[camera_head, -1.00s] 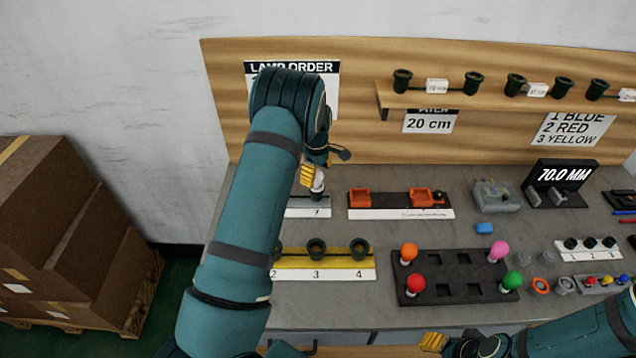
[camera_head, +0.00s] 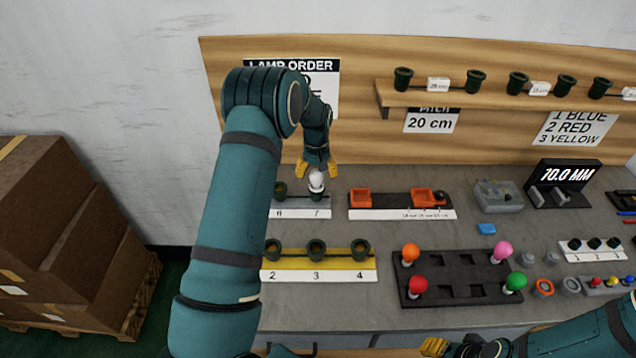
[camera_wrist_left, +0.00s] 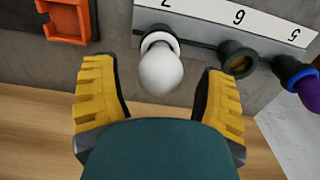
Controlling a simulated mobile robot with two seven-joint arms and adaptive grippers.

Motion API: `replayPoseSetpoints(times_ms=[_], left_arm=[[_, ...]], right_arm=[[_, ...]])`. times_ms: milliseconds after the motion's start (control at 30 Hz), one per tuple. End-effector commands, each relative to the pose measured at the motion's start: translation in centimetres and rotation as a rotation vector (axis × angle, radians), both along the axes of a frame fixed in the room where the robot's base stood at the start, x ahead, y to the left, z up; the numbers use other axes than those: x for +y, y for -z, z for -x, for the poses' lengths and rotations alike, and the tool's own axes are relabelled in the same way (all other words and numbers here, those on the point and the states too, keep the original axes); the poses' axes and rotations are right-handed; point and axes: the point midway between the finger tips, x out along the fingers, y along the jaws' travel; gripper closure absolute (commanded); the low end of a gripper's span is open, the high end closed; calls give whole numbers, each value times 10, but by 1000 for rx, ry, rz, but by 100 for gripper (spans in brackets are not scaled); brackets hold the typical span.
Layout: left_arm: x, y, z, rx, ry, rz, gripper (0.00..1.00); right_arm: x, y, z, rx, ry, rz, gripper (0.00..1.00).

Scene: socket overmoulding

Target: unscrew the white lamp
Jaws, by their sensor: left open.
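The white lamp (camera_head: 316,179) stands in the socket at number 7 of the grey strip (camera_head: 301,211) at the back left of the bench. In the left wrist view the white lamp (camera_wrist_left: 161,70) shows as a round bulb with a white collar in a dark socket. My left gripper (camera_head: 317,172) is open just above and behind it. In the left wrist view its yellow fingers (camera_wrist_left: 160,95) stand on either side, apart from the bulb. My right gripper (camera_head: 455,348) is low at the front edge; its fingers are only partly seen.
Beside the lamp, socket 6 (camera_wrist_left: 238,60) is empty and socket 5 holds a purple lamp (camera_wrist_left: 310,90). An orange holder (camera_head: 360,198) sits close to the right. A yellow strip (camera_head: 318,275) with empty sockets and a black tray (camera_head: 457,290) with coloured lamps lie in front.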

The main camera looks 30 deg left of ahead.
Motion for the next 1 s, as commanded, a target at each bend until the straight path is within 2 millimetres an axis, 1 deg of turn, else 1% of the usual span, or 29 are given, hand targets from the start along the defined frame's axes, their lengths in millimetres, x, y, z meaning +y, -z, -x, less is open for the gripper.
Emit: replayPoseSetpoints(times_ms=[100,267,500,600,1000], left_arm=[[0,1,0,-1,118,1,28],[0,0,0,-1,200,-1,28],[1,0,0,0,482,0,28],[1,0,0,0,548,0,28],[0,0,0,0,561,0,28]], right_arm=[[0,2,0,0,0,0,53],[0,3,0,0,0,0,53],[0,6,0,0,0,0,53],[0,6,0,0,0,0,53],[0,6,0,0,0,0,53]])
